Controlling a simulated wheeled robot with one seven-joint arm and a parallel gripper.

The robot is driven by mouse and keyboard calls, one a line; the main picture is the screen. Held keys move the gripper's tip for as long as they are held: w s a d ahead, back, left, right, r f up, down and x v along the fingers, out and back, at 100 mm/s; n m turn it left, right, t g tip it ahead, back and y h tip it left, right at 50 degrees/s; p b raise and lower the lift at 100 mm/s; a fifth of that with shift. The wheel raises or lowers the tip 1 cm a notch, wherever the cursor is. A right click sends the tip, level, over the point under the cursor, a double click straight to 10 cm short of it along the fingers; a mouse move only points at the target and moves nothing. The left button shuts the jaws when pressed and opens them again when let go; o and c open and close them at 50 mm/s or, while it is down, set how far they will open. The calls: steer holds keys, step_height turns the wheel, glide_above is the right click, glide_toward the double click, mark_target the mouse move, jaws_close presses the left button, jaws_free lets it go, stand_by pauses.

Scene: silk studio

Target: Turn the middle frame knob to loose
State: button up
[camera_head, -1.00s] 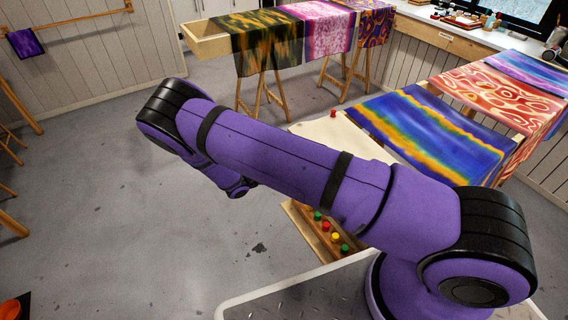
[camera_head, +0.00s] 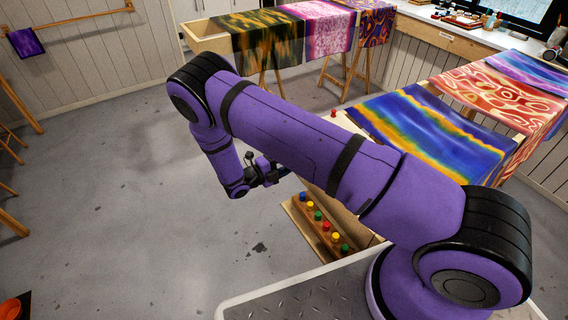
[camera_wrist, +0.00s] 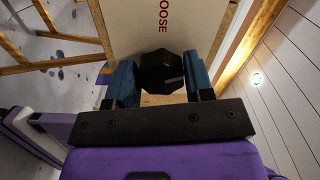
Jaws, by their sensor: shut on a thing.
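A black faceted knob (camera_wrist: 162,73) sits in the wrist view on a pale panel (camera_wrist: 130,28) edged with wood. Red lettering ending in "OOSE" is printed on the panel beyond the knob. My gripper (camera_wrist: 160,77) has its two blue fingers on either side of the knob and is shut on it. I cannot tell which way the knob is set. In the head view my gripper (camera_head: 268,172) shows dark and small near the wooden stand, and the knob is hidden there.
A blue and yellow silk (camera_head: 432,122) is stretched to the right of my arm, with a red patterned silk (camera_head: 500,92) behind it. A wooden rack (camera_head: 304,226) holds several coloured jars. Draped silks hang on a trestle frame (camera_head: 207,45) at the back. The left floor is open.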

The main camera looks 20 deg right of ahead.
steer(key=n, duration=1.1)
steer(key=shift+s+f+n, duration=0.1)
steer(key=shift+f+n, duration=0.1)
steer(key=shift+n, duration=0.1)
stand_by(0.4)
steer(key=o, duration=0.9)
steer(key=shift+o, duration=0.2)
steer(key=s+a, duration=0.2)
steer(key=a, duration=0.8)
steer(key=shift+a, duration=0.3)
steer(key=shift+s, duration=0.1)
steer(key=shift+r, duration=0.1)
